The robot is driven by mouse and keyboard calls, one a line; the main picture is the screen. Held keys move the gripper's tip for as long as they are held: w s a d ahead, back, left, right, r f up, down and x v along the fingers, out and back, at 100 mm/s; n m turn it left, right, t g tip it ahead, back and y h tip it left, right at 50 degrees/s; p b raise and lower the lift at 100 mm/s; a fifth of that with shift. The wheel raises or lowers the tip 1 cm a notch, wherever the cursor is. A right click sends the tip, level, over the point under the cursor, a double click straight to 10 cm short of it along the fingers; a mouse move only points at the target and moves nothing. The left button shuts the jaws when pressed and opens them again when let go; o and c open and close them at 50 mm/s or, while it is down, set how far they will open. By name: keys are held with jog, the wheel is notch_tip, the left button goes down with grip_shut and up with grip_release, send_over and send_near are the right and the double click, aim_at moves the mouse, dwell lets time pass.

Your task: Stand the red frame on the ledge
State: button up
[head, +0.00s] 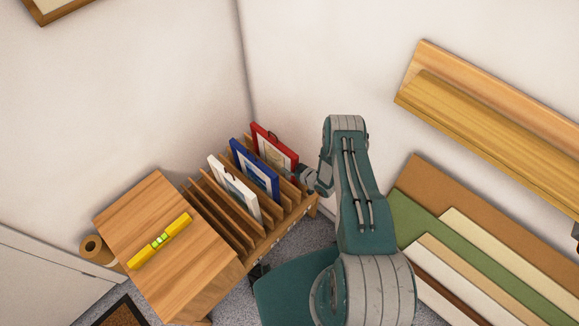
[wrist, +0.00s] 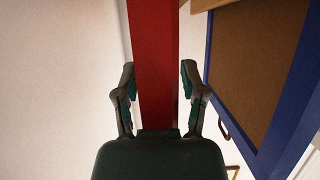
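The red frame (head: 274,150) stands upright in the far end of a slotted wooden rack (head: 268,240). My gripper (head: 300,174) is at its right edge in the head view. In the wrist view, the frame's red edge (wrist: 155,60) lies between the two spread fingers of my gripper (wrist: 158,85). The fingers are apart, one on each side, with no clear grip on it. The wooden ledge (head: 490,125) is on the right wall, with its shelf empty where visible.
A blue frame (head: 254,168) and a white frame (head: 233,188) stand in nearby slots. The blue one is close on the right in the wrist view (wrist: 285,120). A yellow level (head: 160,240) lies on the wooden cabinet top. Boards (head: 480,250) lean below the ledge.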

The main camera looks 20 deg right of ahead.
dwell(0.4)
jog(key=v, duration=1)
jog(key=shift+s+r, duration=0.25)
jog(key=shift+s, duration=0.15)
jog(key=shift+a, duration=0.1)
